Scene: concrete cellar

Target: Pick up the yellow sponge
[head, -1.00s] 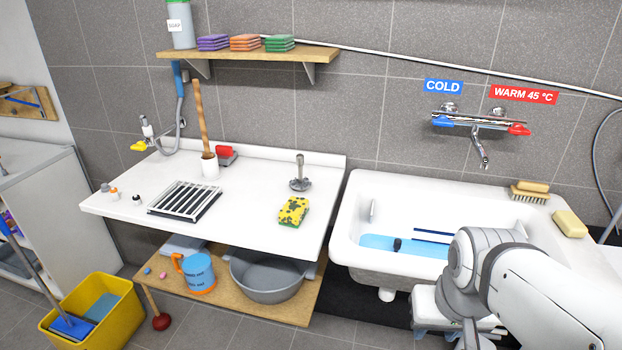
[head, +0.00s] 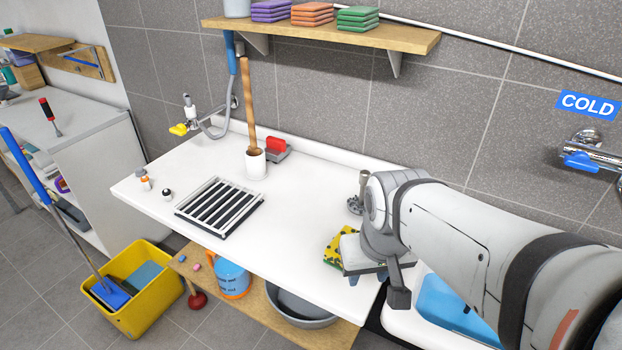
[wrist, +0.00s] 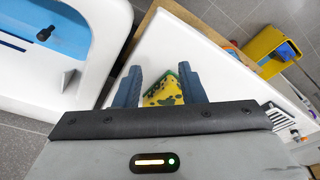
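The yellow sponge (head: 333,250) with dark spots and a green layer lies on the white counter near its front right part. In the head view my arm and gripper cover much of it. In the wrist view the sponge (wrist: 163,93) shows between and beyond the two dark fingers. My gripper (wrist: 158,84) is open, with a finger to each side of the sponge in that picture. The wrist view does not show clearly whether the fingers touch it. In the head view my gripper (head: 362,276) is over the counter at the sponge's right side, its fingertips mostly hidden.
A metal fitting (head: 357,196) stands on the counter behind the sponge. A black and white drain grate (head: 220,207) lies to the left, with clear counter between. The sink basin (head: 408,326) is to the right. A shelf (head: 330,36) hangs above.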

